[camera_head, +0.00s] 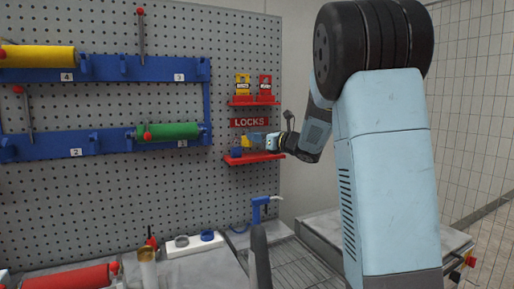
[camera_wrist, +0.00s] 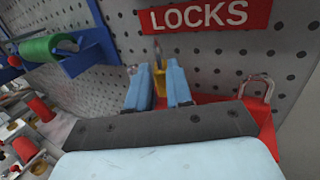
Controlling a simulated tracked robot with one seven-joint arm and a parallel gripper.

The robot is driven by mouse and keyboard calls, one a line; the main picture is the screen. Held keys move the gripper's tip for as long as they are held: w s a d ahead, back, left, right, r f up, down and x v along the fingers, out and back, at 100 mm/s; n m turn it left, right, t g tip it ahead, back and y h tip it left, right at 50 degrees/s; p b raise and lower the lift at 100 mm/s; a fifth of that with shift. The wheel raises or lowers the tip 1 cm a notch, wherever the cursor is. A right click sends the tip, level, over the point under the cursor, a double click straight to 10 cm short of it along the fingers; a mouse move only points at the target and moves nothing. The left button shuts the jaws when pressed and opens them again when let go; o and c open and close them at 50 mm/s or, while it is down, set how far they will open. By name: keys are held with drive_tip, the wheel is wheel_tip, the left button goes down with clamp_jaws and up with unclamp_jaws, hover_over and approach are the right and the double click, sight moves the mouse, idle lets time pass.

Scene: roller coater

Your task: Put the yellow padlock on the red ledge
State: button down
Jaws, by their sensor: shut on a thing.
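The yellow padlock (camera_wrist: 159,88) is between the two light blue fingers of my gripper (camera_wrist: 159,90), which is shut on it. Its shackle points up, and the fingers and the gripper body hide much of it. In the head view, my gripper (camera_head: 262,141) holds the yellow padlock (camera_head: 253,138) just above the lower red ledge (camera_head: 248,159), under the LOCKS sign. The red ledge also shows in the wrist view (camera_wrist: 208,99), below and to the right of the fingers. I cannot tell whether the padlock touches the ledge.
A metal shackle (camera_wrist: 258,84) stands at the ledge's right in the wrist view. A small dark blue item (camera_head: 237,152) is at the ledge's left. An upper red shelf (camera_head: 253,101) holds yellow and red tags or locks. The pegboard (camera_head: 225,185) is close behind.

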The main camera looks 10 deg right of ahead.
sight(251, 145)
drive_tip(key=shift+w+f, duration=0.25)
drive_tip(key=shift+f, duration=0.15)
wheel_tip(251, 145, down, 3)
drive_tip(key=shift+r, duration=0.1)
drive_tip(key=c, duration=1)
unclamp_jaws()
drive_tip(key=shift+s, duration=0.1)
drive_tip(key=shift+d, duration=0.1)
